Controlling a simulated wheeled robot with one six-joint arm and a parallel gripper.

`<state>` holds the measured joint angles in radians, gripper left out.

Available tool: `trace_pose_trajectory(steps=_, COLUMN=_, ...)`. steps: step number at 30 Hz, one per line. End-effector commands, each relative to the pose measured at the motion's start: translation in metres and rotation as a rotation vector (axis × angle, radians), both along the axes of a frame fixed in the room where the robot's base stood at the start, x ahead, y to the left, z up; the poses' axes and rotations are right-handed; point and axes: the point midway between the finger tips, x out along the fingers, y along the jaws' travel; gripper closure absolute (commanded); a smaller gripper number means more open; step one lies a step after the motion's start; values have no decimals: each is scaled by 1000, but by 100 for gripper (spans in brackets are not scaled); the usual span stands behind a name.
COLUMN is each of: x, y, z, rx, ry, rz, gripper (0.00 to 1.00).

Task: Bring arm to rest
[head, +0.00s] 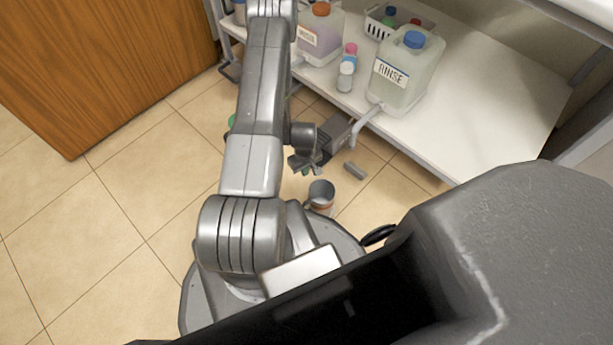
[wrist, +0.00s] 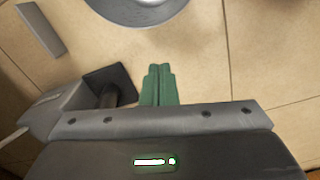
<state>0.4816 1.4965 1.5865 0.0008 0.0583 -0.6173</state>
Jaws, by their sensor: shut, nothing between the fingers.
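My arm (head: 257,120) reaches up the head view and folds back down, beside a low white shelf. My gripper hangs below the arm over the tiled floor in the head view, where its fingers are mostly hidden by the wrist parts. In the wrist view the green fingers of my gripper (wrist: 159,72) lie side by side, shut and empty. Tiled floor (wrist: 215,60) shows beyond them, and they touch nothing that I can see.
A wooden cabinet (head: 100,65) stands at the upper left. Floor at the left is clear.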

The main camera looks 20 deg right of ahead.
Motion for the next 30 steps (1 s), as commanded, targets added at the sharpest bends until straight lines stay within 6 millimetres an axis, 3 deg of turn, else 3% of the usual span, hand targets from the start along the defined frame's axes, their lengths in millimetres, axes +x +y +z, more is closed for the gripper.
trace_pose_trajectory(steps=1, x=0, y=0, z=15, rx=-1, ry=-1, rz=0, gripper=100)
trace_pose_trajectory(steps=4, x=0, y=0, z=29, rx=0, ry=0, rz=0, gripper=100)
trace_pose_trajectory(steps=12, x=0, y=0, z=43, rx=0, ry=1, rz=0, gripper=100)
trace_pose_trajectory(steps=23, x=-1, y=0, z=38, rx=1, ry=1, rz=1, gripper=100)
trace_pose_trajectory(steps=30, x=-1, y=1, z=3, rx=1, ry=2, rz=1, gripper=100)
